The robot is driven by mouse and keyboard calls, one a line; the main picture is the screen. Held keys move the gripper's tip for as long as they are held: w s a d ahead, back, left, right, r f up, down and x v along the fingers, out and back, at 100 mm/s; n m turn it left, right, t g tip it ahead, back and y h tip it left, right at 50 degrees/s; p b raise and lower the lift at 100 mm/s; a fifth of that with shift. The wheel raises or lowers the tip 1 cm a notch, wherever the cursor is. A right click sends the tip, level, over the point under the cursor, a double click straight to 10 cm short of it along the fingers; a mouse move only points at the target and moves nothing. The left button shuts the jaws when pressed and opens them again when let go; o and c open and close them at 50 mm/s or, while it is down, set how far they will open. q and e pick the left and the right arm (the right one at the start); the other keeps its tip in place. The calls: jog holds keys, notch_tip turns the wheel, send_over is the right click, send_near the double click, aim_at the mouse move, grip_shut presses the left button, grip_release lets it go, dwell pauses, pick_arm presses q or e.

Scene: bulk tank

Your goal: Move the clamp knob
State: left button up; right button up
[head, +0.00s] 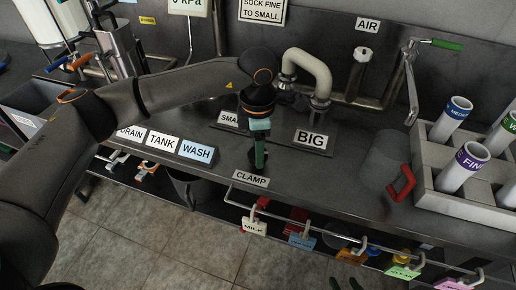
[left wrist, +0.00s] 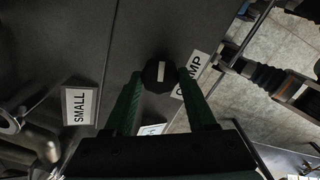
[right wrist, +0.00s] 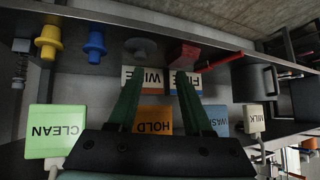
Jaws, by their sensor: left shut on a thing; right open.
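The clamp knob (left wrist: 158,76) is a dark faceted knob with a pale stripe on top, beside the CLAMP label (left wrist: 191,75) on the dark bench. My left gripper (left wrist: 162,73) has its green fingers on either side of the knob and is shut on it. In the head view my left gripper (head: 259,158) points down just behind the CLAMP label (head: 251,179), and the knob is mostly hidden there. My right gripper (right wrist: 155,80) is open and empty, in front of the hanging tags below the bench; I cannot make it out in the head view.
A bent pipe (head: 310,68) stands behind the BIG label (head: 310,138). The DRAIN, TANK and WASH labels (head: 196,152) are left of the gripper. A rack of white tubes (head: 464,166) is at the right. A rail with several coloured tags (head: 255,226) runs along the front.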

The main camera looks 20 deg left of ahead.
pick_arm(q)
jog(key=shift+r, duration=0.1)
jog(key=o, duration=1.4)
notch_tip(320, 180, up, 12)
jog(key=shift+r+p, duration=0.25)
jog(key=shift+p, duration=0.2)
jog(key=shift+f, duration=0.1)
